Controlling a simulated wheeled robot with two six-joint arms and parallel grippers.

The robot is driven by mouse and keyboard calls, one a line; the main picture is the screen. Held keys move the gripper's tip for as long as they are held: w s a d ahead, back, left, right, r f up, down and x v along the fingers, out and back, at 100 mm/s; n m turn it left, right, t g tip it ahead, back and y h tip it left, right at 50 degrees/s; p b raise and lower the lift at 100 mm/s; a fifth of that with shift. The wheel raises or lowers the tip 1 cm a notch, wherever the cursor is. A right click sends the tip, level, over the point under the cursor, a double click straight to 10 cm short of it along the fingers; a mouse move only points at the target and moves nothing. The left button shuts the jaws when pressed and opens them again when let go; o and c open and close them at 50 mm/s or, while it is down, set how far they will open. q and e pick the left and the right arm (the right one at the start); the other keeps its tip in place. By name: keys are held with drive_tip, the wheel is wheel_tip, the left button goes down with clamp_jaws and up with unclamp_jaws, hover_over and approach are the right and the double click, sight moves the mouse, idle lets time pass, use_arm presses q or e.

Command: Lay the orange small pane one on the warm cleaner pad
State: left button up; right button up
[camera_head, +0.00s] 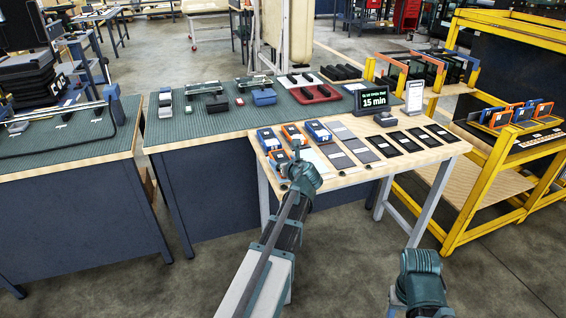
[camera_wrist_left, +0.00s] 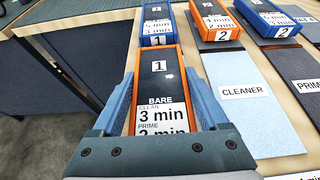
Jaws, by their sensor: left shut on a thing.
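The orange small pane one, an orange-framed block with a dark face marked 1 and "BARE", shows in the left wrist view (camera_wrist_left: 160,65) and in the head view (camera_head: 277,158). My left gripper (camera_wrist_left: 165,95) has a blue finger on each long side of it and is shut on it. In the head view my left gripper (camera_head: 289,166) is over the near left of the wooden table. A pale blue pad (camera_wrist_left: 243,95) labelled "CLEANER" lies to the right of the pane, apart from it. It also shows in the head view (camera_head: 314,160).
A blue pane marked 1 (camera_wrist_left: 157,22) lies just beyond the held pane. An orange pane marked 2 (camera_wrist_left: 220,20) and a blue one (camera_head: 318,131) lie beyond the pad. Grey pads (camera_head: 367,151) and black pads (camera_head: 405,142) fill the right. A timer display (camera_head: 373,99) stands behind.

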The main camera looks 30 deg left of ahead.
use_arm(q)
drive_tip(key=o, duration=1.5)
drive_tip(key=shift+s+d+r+p, duration=0.2)
drive_tip(key=shift+r+p, duration=0.1)
drive_tip(key=shift+p, duration=0.1)
drive_tip(key=p+v, duration=0.4)
drive_tip(key=v, duration=0.7)
drive_tip(key=shift+s+d, duration=0.15)
